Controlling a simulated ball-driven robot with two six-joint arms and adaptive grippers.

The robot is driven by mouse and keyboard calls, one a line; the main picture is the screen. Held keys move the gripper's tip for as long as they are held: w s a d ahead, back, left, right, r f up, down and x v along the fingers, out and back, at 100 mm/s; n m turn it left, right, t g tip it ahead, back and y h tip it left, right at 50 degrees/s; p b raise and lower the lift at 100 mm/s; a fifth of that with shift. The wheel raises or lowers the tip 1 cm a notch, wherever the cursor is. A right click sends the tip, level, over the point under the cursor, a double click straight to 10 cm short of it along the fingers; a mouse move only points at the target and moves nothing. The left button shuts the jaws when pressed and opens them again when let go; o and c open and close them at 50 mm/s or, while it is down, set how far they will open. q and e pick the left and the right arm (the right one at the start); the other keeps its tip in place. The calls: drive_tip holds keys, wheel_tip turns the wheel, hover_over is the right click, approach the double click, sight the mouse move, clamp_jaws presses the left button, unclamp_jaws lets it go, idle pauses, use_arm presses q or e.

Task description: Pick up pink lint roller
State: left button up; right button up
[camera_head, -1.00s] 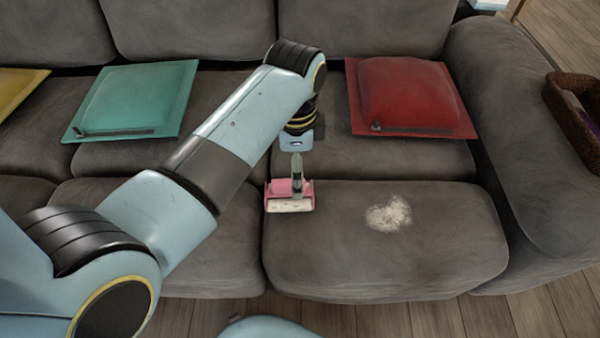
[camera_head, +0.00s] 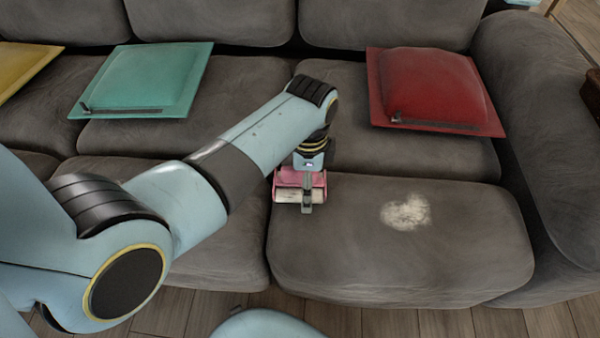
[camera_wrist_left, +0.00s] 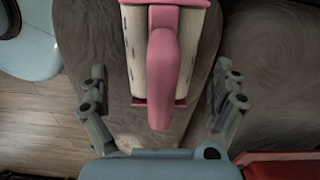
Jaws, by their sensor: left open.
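The pink lint roller (camera_head: 287,181), with a whitish roll, is on the grey sofa seat, near the middle of the head view. In the left wrist view the lint roller (camera_wrist_left: 163,58) shows close up, its pink handle pointing toward the gripper's palm. My left gripper (camera_head: 307,190) is right over it, partly overlapping it. In the wrist view my left gripper (camera_wrist_left: 163,88) is open, with one finger on each side of the roller and visible gaps to both. I cannot tell how far down the fingers reach. My right gripper is not in view.
A pale patch of lint or fur (camera_head: 405,211) lies on the seat cushion to the right. A red cushion (camera_head: 430,88), a teal cushion (camera_head: 145,80) and a yellow cushion (camera_head: 22,65) are further back. The sofa's armrest (camera_head: 540,130) bounds the right side; wooden floor is in front.

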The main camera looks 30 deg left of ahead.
use_arm(q)
drive_tip(key=shift+r, duration=0.1)
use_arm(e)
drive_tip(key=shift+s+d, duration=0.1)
use_arm(q)
drive_tip(key=c, duration=1.4)
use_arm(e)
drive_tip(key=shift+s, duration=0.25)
use_arm(q)
drive_tip(key=shift+r, duration=0.1)
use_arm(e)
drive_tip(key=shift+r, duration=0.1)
